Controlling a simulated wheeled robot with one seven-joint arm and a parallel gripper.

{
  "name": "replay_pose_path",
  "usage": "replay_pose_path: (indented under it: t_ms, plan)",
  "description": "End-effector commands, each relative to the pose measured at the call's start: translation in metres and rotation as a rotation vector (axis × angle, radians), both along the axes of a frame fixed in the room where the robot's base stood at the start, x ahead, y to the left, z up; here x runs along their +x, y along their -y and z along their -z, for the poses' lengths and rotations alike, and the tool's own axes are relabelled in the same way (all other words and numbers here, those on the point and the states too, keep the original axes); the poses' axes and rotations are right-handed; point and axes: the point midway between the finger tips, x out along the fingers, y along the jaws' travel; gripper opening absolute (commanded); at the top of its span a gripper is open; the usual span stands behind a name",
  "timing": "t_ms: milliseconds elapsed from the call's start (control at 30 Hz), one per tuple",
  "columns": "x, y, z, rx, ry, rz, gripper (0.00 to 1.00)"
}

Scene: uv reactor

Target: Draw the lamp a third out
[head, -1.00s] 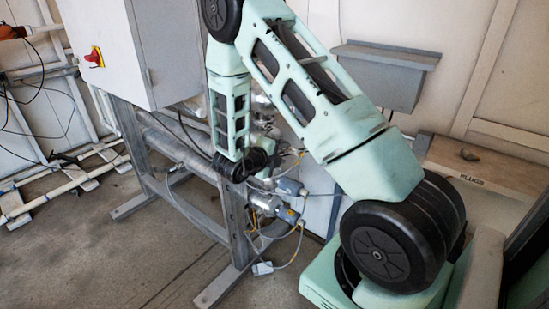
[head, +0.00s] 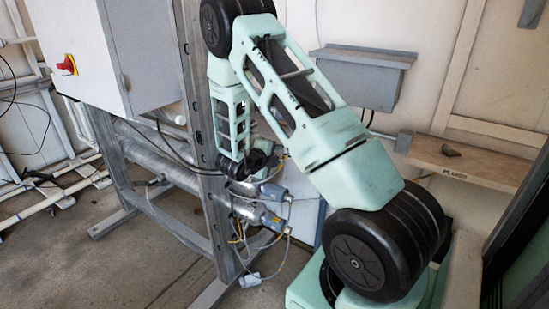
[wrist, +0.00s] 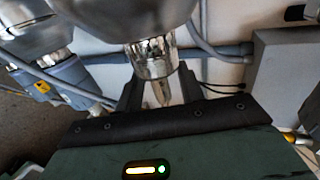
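The UV reactor is a horizontal metal cylinder (head: 165,158) on a grey steel frame in the head view. Grey plug ends with cables (head: 272,191) stick out at its right end. In the wrist view a shiny metal collar (wrist: 150,57) hangs at top centre. A narrow pale tip (wrist: 161,92), perhaps the lamp end, points down from it toward my gripper (wrist: 160,92). My two dark fingers stand apart on either side of this tip, with gaps visible. I cannot tell how deep the tip reaches between them. In the head view the fingers are hidden.
A grey-blue plug with a yellow label (wrist: 62,82) and cables are close at left in the wrist view; a grey box (wrist: 285,75) is at right. A control cabinet (head: 95,50), steel post (head: 205,130) and wooden shelf (head: 470,165) surround the arm. Floor is clear at front left.

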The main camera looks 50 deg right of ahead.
Motion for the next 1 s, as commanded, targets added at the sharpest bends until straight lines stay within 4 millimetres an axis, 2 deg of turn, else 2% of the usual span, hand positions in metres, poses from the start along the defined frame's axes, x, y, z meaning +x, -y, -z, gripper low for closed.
replay_pose_path:
  t_ms: [133,167,267,300,567,1000]
  plan:
    - [0.0,0.0,0.0,0.0,0.0,0.0,0.38]
    - [0.0,0.0,0.0,0.0,0.0,0.0,0.33]
    - [0.0,0.0,0.0,0.0,0.0,0.0,0.05]
    - [0.0,0.0,0.0,0.0,0.0,0.0,0.0]
    - [-0.002,0.0,0.0,0.0,0.001,0.0,0.0]
    - [-0.038,0.002,-0.001,0.0,0.001,0.001,0.0]
